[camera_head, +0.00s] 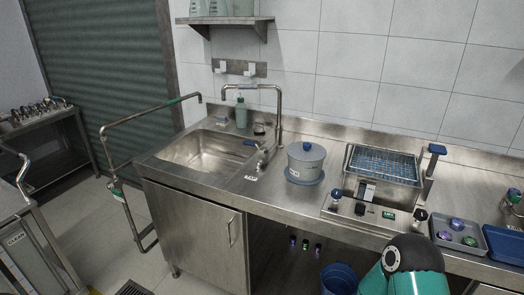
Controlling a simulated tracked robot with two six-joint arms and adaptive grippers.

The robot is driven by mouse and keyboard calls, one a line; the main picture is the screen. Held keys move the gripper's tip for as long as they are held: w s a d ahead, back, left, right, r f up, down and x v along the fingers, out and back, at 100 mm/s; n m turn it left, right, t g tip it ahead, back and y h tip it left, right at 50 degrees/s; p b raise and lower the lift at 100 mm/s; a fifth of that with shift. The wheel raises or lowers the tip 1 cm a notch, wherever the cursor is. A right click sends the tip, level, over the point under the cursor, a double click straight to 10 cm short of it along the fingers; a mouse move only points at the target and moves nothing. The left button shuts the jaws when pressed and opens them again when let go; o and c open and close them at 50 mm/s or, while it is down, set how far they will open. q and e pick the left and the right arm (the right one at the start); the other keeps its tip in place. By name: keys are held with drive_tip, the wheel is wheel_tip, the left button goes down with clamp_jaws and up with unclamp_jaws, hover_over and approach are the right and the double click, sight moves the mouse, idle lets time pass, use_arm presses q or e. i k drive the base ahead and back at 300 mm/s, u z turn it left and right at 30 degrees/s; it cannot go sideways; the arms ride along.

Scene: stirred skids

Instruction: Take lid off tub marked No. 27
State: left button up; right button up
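A grey-blue round tub (303,171) stands upright on the steel counter, right of the sink, on a blue round base. Its lid (306,151) sits on top, with a small dark knob in the middle. A small white label shows low on the tub's left front, too small to read, so I cannot tell whether it says No. 27. Neither gripper is in view. A teal and black part of my own arm shows at the bottom right, well short of the tub.
A sink (197,150) with a tall tap lies left of the tub. A fryer-like unit with a wire basket (384,164) stands close on its right. A grey tray (458,235) holds several coloured items. A blue bin (339,279) stands below. Counter in front of the tub is clear.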

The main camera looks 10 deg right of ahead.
sight(302, 151)
drive_tip(key=u, duration=0.3)
drive_tip(key=i, duration=0.75)
drive_tip(key=z, duration=3.8)
drive_tip(key=k, duration=0.1)
drive_tip(key=u, duration=1.9)
drive_tip(key=k, duration=0.9)
drive_tip(key=z, duration=0.15)
drive_tip(key=i, duration=0.9)
drive_tip(key=u, duration=0.1)
